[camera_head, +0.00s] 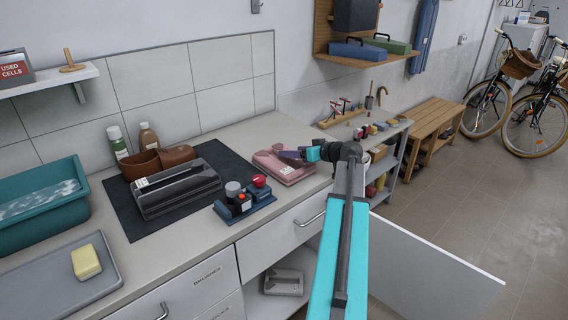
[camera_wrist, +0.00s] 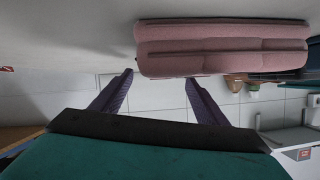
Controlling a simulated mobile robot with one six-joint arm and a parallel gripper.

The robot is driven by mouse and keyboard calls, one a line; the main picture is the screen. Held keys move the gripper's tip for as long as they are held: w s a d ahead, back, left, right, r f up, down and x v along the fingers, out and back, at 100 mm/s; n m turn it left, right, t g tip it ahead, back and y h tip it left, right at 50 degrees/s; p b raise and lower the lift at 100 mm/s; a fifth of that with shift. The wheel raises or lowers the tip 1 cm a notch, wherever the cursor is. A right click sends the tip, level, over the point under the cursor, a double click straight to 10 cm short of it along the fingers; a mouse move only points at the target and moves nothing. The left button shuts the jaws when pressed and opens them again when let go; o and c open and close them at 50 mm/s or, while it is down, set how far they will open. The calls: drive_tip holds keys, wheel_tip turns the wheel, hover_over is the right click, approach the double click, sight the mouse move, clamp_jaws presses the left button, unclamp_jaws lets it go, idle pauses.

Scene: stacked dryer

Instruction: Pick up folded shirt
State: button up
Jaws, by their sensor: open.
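A folded pink shirt (camera_head: 284,170) lies on the countertop, near its right end. My gripper (camera_head: 285,154) is at the shirt's upper right side in the head view, its purple fingers seeming to overlap part of the shirt. In the wrist view the folded shirt (camera_wrist: 222,48) fills the upper middle and right, with its stacked layers facing the camera. My gripper (camera_wrist: 161,77) shows there with two purple fingers spread apart and nothing between them. The right fingertip is close below the shirt's edge in the picture; I cannot tell whether it touches.
A grey device (camera_head: 178,188) and a small block with knobs (camera_head: 244,200) stand left of the shirt. A teal basin (camera_head: 40,203) and a tray (camera_head: 62,283) with yellow soap (camera_head: 86,262) are farther left. A cabinet door (camera_head: 430,272) hangs open below the counter.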

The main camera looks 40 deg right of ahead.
drive_tip(key=shift+p+x, duration=0.6)
drive_tip(key=shift+x, duration=1.55)
drive_tip(key=shift+c, duration=0.5)
drive_tip(key=c, duration=1.2)
drive_tip(key=shift+r, duration=0.15)
drive_tip(key=shift+r+b, duration=0.9)
drive_tip(key=shift+r, duration=3.95)
